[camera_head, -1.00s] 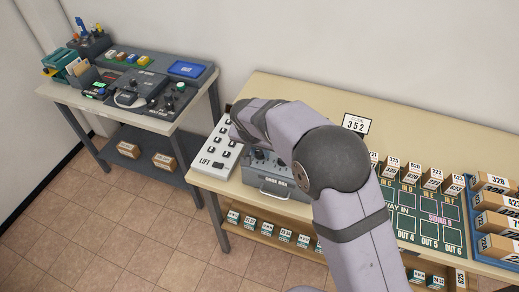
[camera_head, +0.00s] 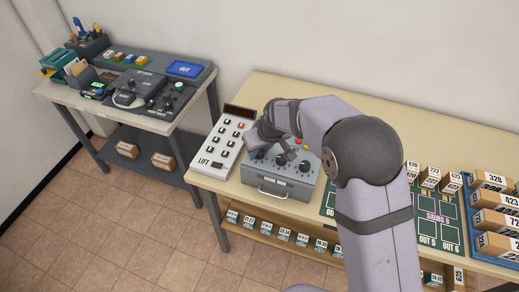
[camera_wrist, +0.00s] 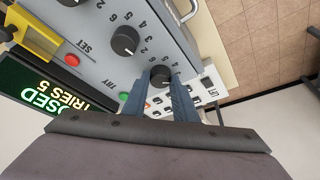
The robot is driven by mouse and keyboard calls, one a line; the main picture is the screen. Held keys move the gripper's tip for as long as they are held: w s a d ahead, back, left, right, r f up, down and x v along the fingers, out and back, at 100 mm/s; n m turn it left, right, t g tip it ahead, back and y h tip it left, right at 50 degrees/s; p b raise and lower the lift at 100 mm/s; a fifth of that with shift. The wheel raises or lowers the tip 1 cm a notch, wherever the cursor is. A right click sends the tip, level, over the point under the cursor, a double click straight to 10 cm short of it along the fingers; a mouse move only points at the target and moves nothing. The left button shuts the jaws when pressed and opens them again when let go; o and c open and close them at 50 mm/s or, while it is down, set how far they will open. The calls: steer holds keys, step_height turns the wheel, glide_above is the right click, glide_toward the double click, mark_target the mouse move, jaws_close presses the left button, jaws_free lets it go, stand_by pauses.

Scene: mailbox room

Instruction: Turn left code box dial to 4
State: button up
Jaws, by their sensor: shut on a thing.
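The code box (camera_head: 275,184) is a grey case with a front handle and a row of black dials. In the wrist view my gripper (camera_wrist: 160,84) is shut on the left dial (camera_wrist: 160,75), with one blue-grey finger on each side of it. The middle dial (camera_wrist: 125,40) stands free beside it, numbers printed around it. A further dial (camera_wrist: 70,2) is cut by the frame's top edge. I cannot read which number the left dial's pointer marks. In the head view my wrist partly covers the box top.
A white LIFT panel (camera_head: 220,142) with several buttons stands close left of the box. A green display (camera_wrist: 45,88) reads "TRIES 5", beside a red SET button (camera_wrist: 72,60) and a green TRY button (camera_wrist: 124,97). Numbered parcels (camera_head: 430,176) are at the right.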

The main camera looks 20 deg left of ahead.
mark_target(269, 160)
steer(key=n+b, duration=0.1)
steer(key=n+g+b, duration=0.1)
steer(key=n+b, duration=0.1)
steer(key=shift+w+f+y, duration=0.2)
steer(key=shift+y, duration=0.1)
steer(key=shift+r+n+g+y+b, duration=0.15)
steer(key=shift+n+g+b, duration=0.2)
steer(key=shift+n+b, duration=0.45)
steer(key=shift+r+n+g+y+b, duration=0.15)
steer(key=shift+n+g+b, duration=0.3)
steer(key=shift+n, duration=0.65)
steer(key=shift+d, duration=0.1)
steer(key=o, duration=1)
steer(key=shift+f, duration=0.1)
steer(key=shift+o, duration=0.2)
steer(key=b+v, duration=0.2)
steer(key=v, duration=0.5)
steer(key=shift+d, duration=0.1)
